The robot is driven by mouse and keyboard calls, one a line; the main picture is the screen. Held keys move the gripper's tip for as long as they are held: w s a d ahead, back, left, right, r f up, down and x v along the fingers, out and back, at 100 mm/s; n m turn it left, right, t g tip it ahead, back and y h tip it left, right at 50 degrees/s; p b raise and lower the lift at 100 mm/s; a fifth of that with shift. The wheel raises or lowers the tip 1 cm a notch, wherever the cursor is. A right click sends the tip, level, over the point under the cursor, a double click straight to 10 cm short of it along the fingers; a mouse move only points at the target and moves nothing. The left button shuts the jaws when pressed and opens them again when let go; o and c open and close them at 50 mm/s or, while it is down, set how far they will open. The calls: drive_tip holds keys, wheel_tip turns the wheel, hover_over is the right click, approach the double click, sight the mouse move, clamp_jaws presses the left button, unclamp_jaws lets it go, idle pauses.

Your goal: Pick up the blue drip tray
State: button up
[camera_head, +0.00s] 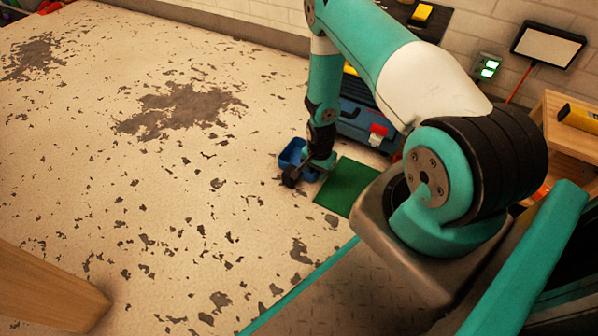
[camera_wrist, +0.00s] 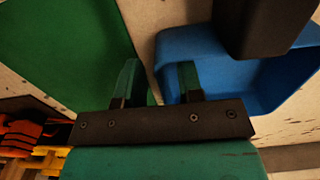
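The blue drip tray (camera_head: 289,152) sits on the floor beside a green mat in the head view. It also fills the right of the wrist view (camera_wrist: 220,78), open side showing. My gripper (camera_wrist: 158,66) is open, its two green fingers apart. The right finger overlaps the tray's interior in the picture, and the left finger is over the mat's edge. The tray's near left wall shows between them; I cannot tell whether either finger touches it. A dark block (camera_wrist: 265,25) covers part of the tray at the upper right of the wrist view.
The green mat (camera_head: 347,187) lies right of the tray; it also shows in the wrist view (camera_wrist: 60,50). A blue cabinet (camera_head: 352,122) stands just behind. Orange and yellow items (camera_wrist: 30,140) lie at lower left in the wrist view. The floor (camera_head: 120,190) to the left is open.

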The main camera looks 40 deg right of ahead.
clamp_jaws()
drive_tip(key=shift+r, duration=0.15)
